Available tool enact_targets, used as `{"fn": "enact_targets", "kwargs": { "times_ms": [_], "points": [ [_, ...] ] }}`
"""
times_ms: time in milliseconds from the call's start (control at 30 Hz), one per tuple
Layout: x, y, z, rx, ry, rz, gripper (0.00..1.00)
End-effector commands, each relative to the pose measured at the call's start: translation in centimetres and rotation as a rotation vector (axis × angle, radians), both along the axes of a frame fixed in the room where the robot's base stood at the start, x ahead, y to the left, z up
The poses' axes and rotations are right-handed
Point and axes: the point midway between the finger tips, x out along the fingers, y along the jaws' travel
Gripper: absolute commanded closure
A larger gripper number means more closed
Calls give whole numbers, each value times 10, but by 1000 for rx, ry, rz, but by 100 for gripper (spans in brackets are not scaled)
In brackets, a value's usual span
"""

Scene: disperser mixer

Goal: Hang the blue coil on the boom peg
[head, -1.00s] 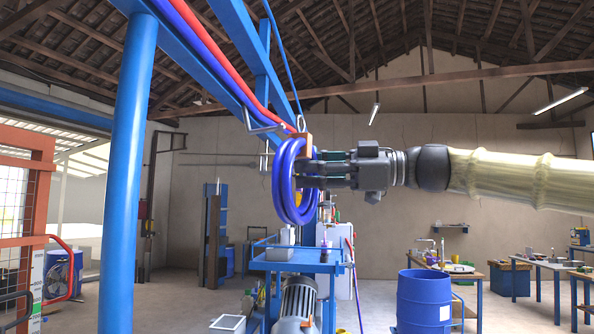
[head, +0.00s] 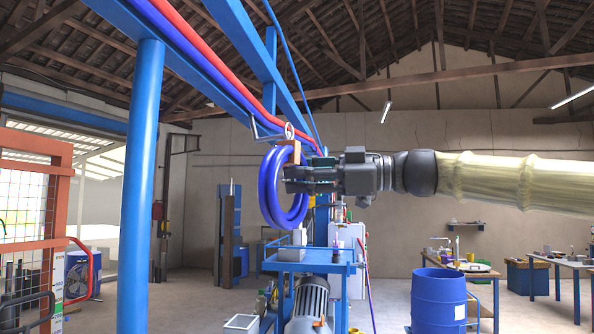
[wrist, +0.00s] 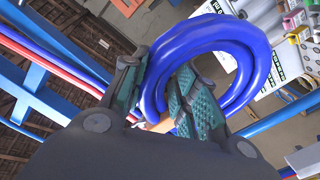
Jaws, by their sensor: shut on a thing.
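The blue coil (head: 267,197) is a ring of several thick turns, held upright below the blue boom (head: 215,75) in the head view. A tan block (head: 290,151) with a metal ring (head: 289,131) sits at its top. My gripper (head: 297,180) is shut on the coil's right side. In the wrist view the coil (wrist: 262,62) passes between the green-padded fingers (wrist: 160,80). A bent metal rod (head: 262,131), perhaps the boom peg, sticks out from the boom just left of the metal ring. I cannot tell whether ring and rod touch.
Red (head: 215,66) and blue hoses run along the boom. A blue post (head: 149,190) stands at left. Below the coil are a blue trolley (head: 300,266) and a motor (head: 309,300). A blue drum (head: 438,298) stands at lower right.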

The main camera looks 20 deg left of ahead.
Motion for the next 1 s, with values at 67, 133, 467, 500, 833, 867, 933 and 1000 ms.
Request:
{"fn": "enact_targets", "kwargs": {
  "times_ms": [67,133,467,500,833,867,933,1000],
  "points": [
    [0,5,1,0,2,0,100],
    [1,10,1,-1,3,0,100],
    [1,27,-2,-4,4,-2,100],
    [1,29,-3,-4,4,-2,100],
    [-4,36,-8,-1,3,-1,100],
    [-4,36,-9,-1,3,-1,100],
    [-6,36,-9,0,3,-1,100],
    [-8,35,-10,2,2,-1,100]
  ]
}}
